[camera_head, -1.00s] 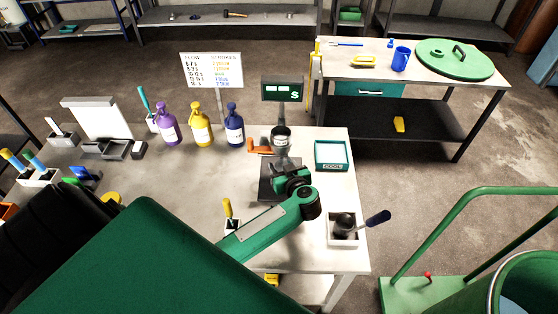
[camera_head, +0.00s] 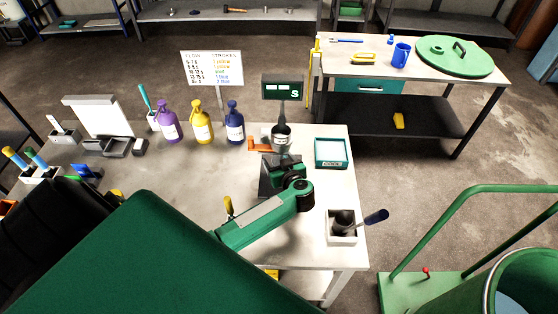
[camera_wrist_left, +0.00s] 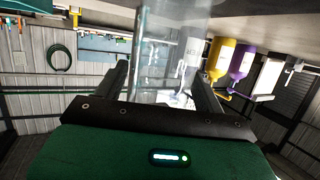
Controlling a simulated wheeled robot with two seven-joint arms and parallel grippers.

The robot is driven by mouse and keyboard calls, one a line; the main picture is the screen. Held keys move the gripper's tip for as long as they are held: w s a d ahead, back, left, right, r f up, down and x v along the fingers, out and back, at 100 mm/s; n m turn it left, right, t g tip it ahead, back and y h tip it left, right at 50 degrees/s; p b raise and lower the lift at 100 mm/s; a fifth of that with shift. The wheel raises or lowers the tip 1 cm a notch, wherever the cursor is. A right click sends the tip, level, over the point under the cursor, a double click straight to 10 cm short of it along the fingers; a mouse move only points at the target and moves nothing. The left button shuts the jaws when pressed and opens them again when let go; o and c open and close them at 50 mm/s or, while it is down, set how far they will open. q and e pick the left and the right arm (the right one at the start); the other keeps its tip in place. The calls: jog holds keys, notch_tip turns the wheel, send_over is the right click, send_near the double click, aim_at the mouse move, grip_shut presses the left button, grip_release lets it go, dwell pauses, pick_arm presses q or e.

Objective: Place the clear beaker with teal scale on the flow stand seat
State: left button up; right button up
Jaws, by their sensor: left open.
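My left gripper (camera_head: 282,165) is at the flow stand, above its dark base plate and just in front of its metal cup (camera_head: 281,137). In the left wrist view a clear, see-through beaker (camera_wrist_left: 170,50) stands between the two spread fingers, which are open. In the head view the beaker cannot be picked out. The flow stand (camera_head: 283,87) has a dark display on top and an orange handle at its left. Its seat is largely hidden by my gripper and wrist. My right gripper is not in view.
Purple (camera_head: 167,122), yellow (camera_head: 201,121) and blue (camera_head: 234,123) pump bottles stand left of the stand. A teal-rimmed tray (camera_head: 331,153) is at the right, and a white box (camera_head: 342,229) with a dark-handled tool is nearer.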

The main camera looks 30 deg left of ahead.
pick_arm(q)
jog(key=shift+r, duration=0.15)
jog(key=b+v, duration=0.2)
jog(key=v, duration=1)
